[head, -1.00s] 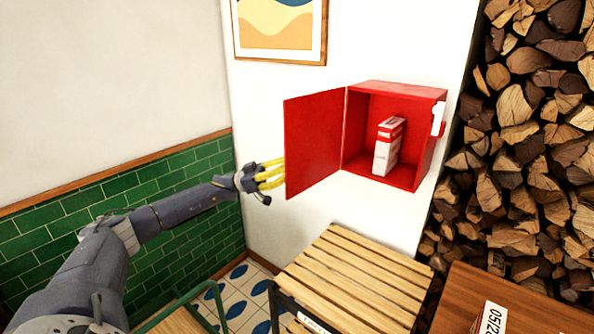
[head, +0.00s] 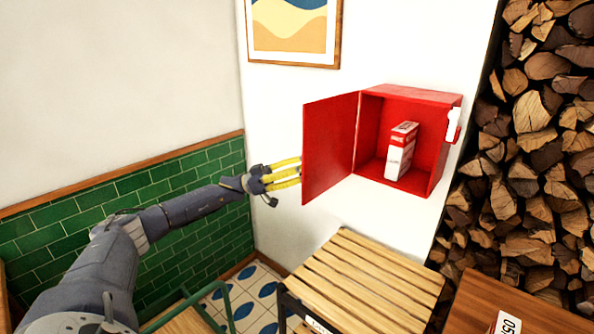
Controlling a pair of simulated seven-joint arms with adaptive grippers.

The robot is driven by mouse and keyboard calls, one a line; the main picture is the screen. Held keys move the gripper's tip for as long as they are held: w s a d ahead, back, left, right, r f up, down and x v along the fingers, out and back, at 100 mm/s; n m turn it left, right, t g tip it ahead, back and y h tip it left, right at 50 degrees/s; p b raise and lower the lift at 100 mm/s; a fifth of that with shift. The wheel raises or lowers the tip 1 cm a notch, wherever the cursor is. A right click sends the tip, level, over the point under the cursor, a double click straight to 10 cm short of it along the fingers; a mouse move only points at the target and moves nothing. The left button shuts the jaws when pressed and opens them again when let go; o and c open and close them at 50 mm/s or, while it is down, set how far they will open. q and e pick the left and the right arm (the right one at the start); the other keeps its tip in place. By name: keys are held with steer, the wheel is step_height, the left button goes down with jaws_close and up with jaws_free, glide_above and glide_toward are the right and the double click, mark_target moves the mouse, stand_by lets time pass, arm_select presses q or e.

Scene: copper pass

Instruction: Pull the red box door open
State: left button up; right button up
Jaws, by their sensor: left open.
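A red box (head: 408,92) is fixed to the white wall. Its red door (head: 329,148) stands swung open to the left, and the inside of the box shows. A red and white carton (head: 400,152) stands upright in the box. My left gripper (head: 287,174) has yellow fingers and is open at the left of the door, near its free edge. I cannot tell whether the fingertips touch the door or pass behind it. My right gripper is not in view.
A slatted wooden table (head: 362,285) stands below the box. A brown wooden surface (head: 540,312) is at the lower right, in front of stacked firewood (head: 535,150). A framed picture (head: 292,32) hangs above. The wall left of the door is clear.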

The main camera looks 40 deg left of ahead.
arm_select(q)
steer(key=shift+d, duration=0.1)
steer(key=v, duration=1.2)
stand_by(0.4)
